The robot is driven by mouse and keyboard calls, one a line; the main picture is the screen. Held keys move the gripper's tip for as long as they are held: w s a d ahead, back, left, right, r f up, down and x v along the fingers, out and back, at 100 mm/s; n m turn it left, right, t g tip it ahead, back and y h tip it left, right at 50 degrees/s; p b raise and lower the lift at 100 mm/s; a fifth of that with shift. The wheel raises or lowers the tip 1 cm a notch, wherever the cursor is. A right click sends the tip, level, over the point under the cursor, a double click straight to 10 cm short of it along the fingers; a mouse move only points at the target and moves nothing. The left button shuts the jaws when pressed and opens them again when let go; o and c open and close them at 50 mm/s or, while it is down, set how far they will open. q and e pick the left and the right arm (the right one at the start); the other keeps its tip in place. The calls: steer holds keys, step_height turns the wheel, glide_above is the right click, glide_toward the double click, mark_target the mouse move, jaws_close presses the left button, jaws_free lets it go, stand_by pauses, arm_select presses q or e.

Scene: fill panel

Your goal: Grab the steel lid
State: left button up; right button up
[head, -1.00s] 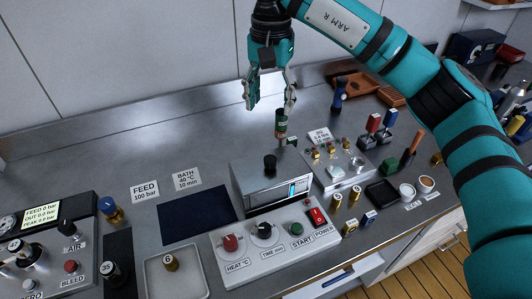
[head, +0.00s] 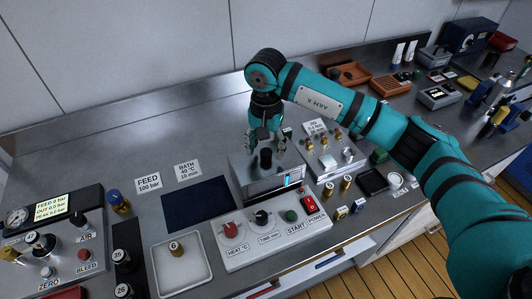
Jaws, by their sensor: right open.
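The steel lid (head: 243,169) forms the flat top of the bath box in the middle of the bench, with a black knob (head: 265,159) standing upright on it. My right gripper (head: 267,147) points down just above the lid, its fingers open on either side of the knob's upper part. I cannot tell whether a finger touches the knob. The gripper hides part of the lid's back edge. My left gripper is not in view.
The control panel (head: 272,245) with HEAT, TIME, START and POWER stands in front of the bath. A fixture plate (head: 325,165) with small fittings is close on the right. A dark blue mat (head: 198,206) lies free on the left. A white tray (head: 160,265) holds a brass piece.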

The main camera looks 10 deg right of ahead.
steer(key=shift+f, duration=1.15)
jaws_close()
